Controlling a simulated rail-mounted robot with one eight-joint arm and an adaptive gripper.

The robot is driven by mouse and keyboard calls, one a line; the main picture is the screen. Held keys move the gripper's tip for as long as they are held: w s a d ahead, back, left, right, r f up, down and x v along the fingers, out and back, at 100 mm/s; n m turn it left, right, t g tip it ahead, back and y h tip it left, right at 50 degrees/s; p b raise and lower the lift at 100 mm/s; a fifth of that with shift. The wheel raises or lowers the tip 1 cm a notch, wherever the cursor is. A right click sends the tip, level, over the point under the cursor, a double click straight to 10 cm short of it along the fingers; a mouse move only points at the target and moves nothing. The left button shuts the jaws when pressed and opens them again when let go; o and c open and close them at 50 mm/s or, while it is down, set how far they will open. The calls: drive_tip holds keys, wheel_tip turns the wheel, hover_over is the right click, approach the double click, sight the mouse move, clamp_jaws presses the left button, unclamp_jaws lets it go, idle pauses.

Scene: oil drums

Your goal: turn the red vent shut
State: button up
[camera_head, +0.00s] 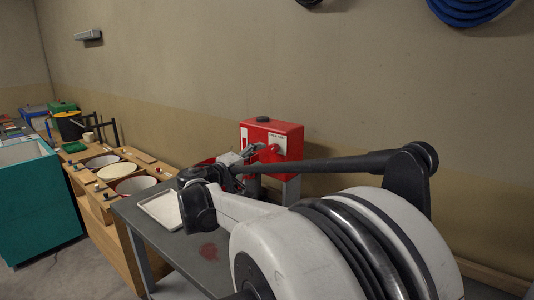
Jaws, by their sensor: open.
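My gripper (246,157) is open in front of the container's lower left front. It partly covers that face. I cannot tell whether the fingers touch the red part.
A pale tray (162,209) and a dark red stain (208,251) are on the grey bench (134,212). Left is a wooden stand (97,204) with round openings, then a teal bin (30,205). My arm blocks the bench's right side.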

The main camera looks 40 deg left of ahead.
drive_tip(key=shift+s, duration=2.05)
